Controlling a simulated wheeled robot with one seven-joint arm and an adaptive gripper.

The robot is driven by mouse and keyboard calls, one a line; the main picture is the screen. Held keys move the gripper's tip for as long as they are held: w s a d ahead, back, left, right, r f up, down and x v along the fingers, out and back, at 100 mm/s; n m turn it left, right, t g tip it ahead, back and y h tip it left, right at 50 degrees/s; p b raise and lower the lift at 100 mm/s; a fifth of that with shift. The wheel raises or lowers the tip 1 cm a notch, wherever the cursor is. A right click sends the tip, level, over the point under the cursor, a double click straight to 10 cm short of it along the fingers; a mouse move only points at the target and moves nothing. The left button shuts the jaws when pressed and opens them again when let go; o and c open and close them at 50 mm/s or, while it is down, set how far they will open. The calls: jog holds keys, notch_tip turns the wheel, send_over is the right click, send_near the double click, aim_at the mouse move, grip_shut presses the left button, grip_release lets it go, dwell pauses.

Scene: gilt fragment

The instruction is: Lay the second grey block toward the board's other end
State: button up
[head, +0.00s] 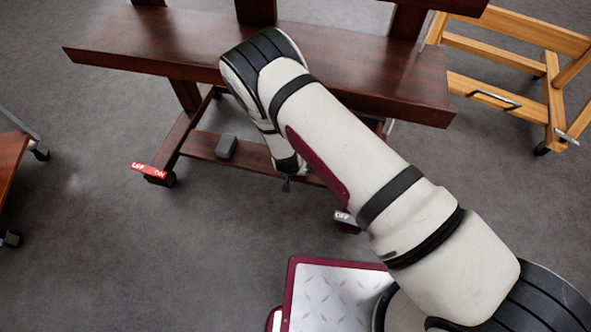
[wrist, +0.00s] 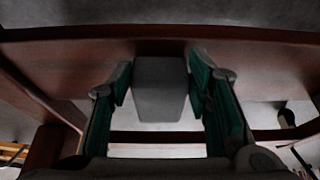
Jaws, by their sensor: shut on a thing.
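One grey block (head: 226,146) rests on the lower board (head: 200,142) of the dark wooden stand, toward its left end. My gripper (wrist: 160,92) is shut on a second grey block (wrist: 160,72), with a green-lined finger on each side of it. In the wrist view the held block is in front of the dark red-brown board (wrist: 90,60). I cannot tell whether it touches the board. In the head view my arm hides most of the gripper, the held block and the board's right part.
The stand's upper dark shelf (head: 150,40) overhangs the lower board and lies close to my arm. Wheeled feet with red (head: 148,170) and grey (head: 343,216) brake levers stick out in front. A light wooden frame (head: 520,60) stands at right. Open grey floor (head: 100,260) lies at left.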

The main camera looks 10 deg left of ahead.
jog(key=shift+f, duration=0.15)
jog(key=o, duration=0.9)
jog(key=shift+o, duration=0.2)
jog(key=p+v, duration=0.5)
jog(key=v, duration=0.7)
jog(key=shift+r, duration=0.25)
